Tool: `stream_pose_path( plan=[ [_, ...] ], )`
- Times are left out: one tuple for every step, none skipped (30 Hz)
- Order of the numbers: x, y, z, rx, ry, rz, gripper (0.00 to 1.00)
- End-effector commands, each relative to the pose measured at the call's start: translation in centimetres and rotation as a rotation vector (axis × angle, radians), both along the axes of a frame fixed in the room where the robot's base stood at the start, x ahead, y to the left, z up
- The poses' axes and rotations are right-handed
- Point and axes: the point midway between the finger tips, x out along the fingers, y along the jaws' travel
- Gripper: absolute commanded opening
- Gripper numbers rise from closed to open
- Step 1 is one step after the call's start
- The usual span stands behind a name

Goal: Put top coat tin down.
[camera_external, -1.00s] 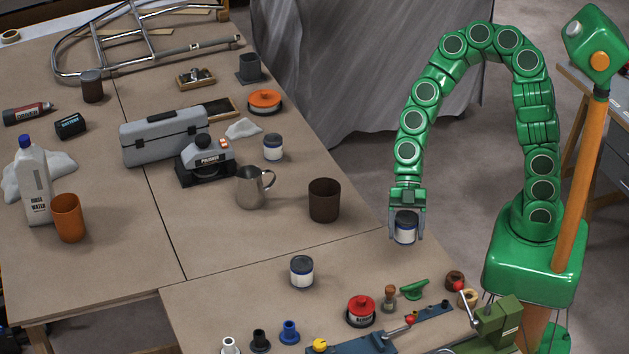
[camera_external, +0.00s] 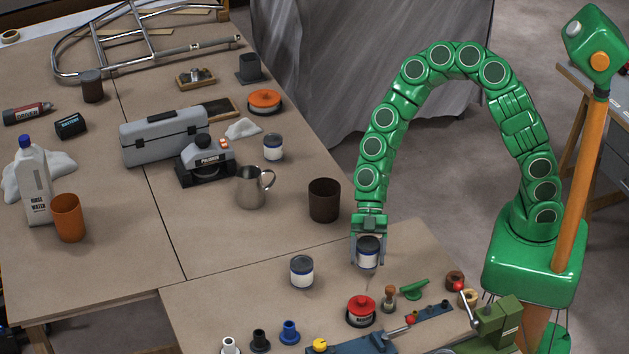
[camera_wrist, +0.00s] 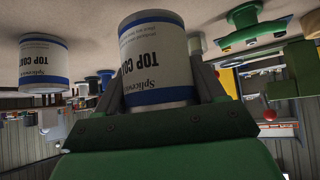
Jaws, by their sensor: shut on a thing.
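My gripper (camera_external: 368,262) is shut on a white top coat tin (camera_external: 368,253) with a dark lid and blue bands. The tin is upright over the right part of the near table (camera_external: 235,292), and seems a little above it; contact cannot be told for sure. In the wrist view the held tin (camera_wrist: 157,65) sits between the fingers with "TOP CO" readable. A second, like tin (camera_external: 302,271) stands on the table to the left of my gripper; it also shows in the wrist view (camera_wrist: 43,65).
A red-lidded tin (camera_external: 361,310), a small brown-topped bottle (camera_external: 389,298) and a green handle (camera_external: 414,289) stand close in front and to the right. A brown cup (camera_external: 324,200) is behind left. Bare table lies between the second tin and my gripper.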

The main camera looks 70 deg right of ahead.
Motion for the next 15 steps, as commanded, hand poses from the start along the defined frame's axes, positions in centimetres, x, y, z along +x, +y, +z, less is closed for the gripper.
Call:
stream_pose_path(
  plan=[
    [0.1,0.2,-0.3,0.000,0.001,0.000,0.20],
    [0.2,0.2,-0.4,0.001,0.001,0.001,0.20],
    [0.3,0.3,-0.5,0.001,0.001,0.001,0.20],
    [0.3,0.3,-0.5,0.001,0.000,0.001,0.20],
    [0.4,0.3,-0.6,0.001,0.000,0.001,0.20],
    [0.4,0.3,-0.6,0.001,0.000,0.001,0.20],
    [0.4,0.4,-0.7,0.001,0.000,0.001,0.20],
    [0.5,0.4,-0.8,0.001,0.000,0.002,0.20],
    [0.6,0.5,-0.9,0.001,0.000,0.002,0.20],
    [0.7,0.5,-1.1,0.001,0.000,0.002,0.20],
    [0.8,0.6,-1.3,0.001,0.000,0.001,0.20],
    [0.8,0.6,-1.6,0.001,0.001,0.001,0.20],
    [0.8,0.6,-2.0,0.001,0.002,0.000,0.20],
    [0.8,0.6,-2.3,0.001,0.002,0.000,0.20],
    [0.8,0.6,-2.8,-0.001,0.002,-0.001,0.20]
  ],
)
